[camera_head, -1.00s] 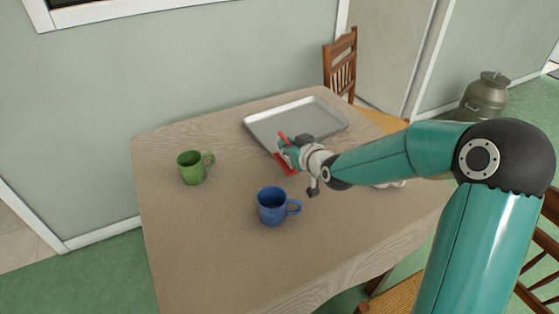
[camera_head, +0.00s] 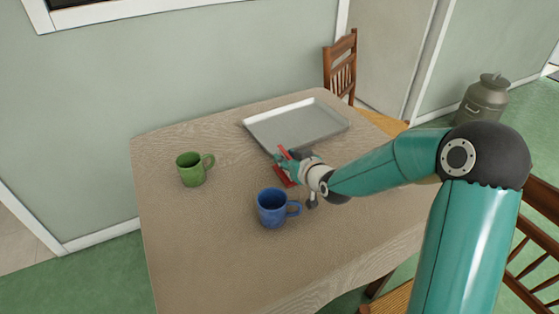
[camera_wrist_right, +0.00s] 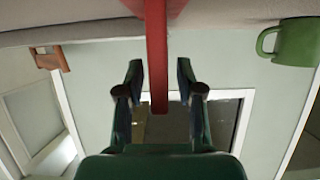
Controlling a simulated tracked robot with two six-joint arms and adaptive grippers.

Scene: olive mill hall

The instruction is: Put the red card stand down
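The red card stand (camera_head: 286,177) is at the table's middle, between the tray and the blue mug, partly hidden by my right gripper. In the right wrist view the stand (camera_wrist_right: 157,60) runs down between the two fingers, its wider part at the top against the pale tabletop. It looks to rest on the table. My right gripper (camera_wrist_right: 159,75) is open around the stand, with a narrow gap on each side. In the head view the right gripper (camera_head: 287,164) is low over the table. My left gripper is not in view.
A metal tray (camera_head: 325,122) lies behind the stand. A blue mug (camera_head: 271,208) stands close in front of it, and a green mug (camera_head: 191,170) stands to the left. The wooden table (camera_head: 200,250) is bare at front left. A chair (camera_head: 342,65) stands behind.

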